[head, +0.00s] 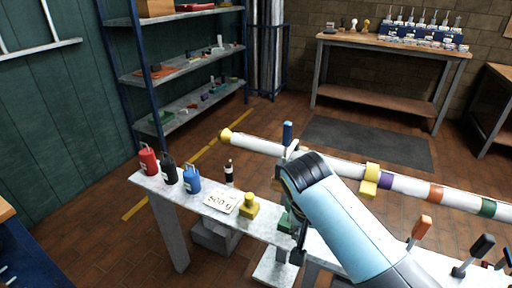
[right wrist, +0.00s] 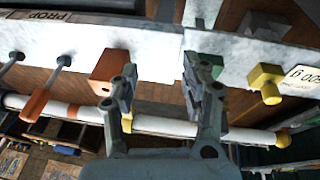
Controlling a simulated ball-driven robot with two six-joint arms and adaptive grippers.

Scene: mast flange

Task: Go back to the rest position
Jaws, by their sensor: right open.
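My right arm reaches across the middle of the head view, and its gripper (head: 296,236) is partly hidden behind the arm's links. In the right wrist view the right gripper (right wrist: 162,90) has its two fingers apart, with nothing between them. It is over the grey bench (head: 158,185) and close to the white banded mast (head: 340,165). The mast also shows in the right wrist view (right wrist: 165,126), crossing behind the fingers. My left gripper is not in view.
Red, black and blue weights (head: 192,180) stand on the bench's left end, near a 500 g card (head: 222,202) and a yellow weight (head: 249,207). Orange-handled (head: 421,229) and black-handled tools stand at right. Shelves (head: 180,60) and a back table (head: 395,50) stand beyond open floor.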

